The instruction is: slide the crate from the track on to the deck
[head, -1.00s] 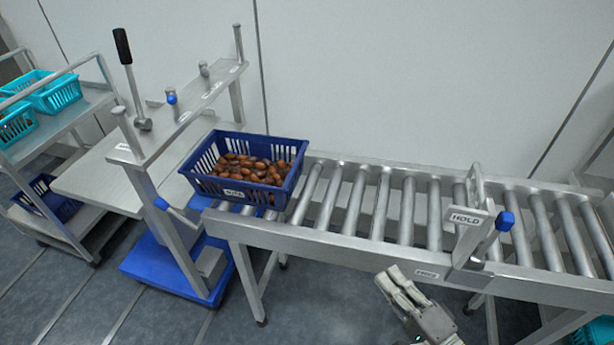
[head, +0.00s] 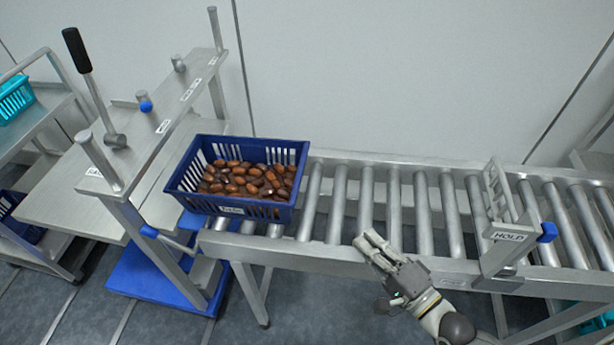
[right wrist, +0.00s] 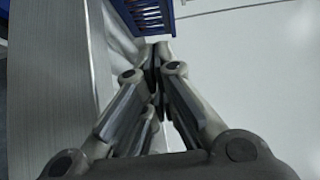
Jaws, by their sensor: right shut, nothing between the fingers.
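The dark blue crate (head: 235,210), filled with brown dates (head: 245,180), sits at the left end of the roller track (head: 395,205), by the deck. A corner of it shows at the top of the right wrist view (right wrist: 150,14). My left gripper is not in view.
A gate marked HOLD (head: 510,236) with a blue knob stands across the track at the right. A cart with a teal crate (head: 14,98) stands far left. The rollers between crate and gate are clear.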

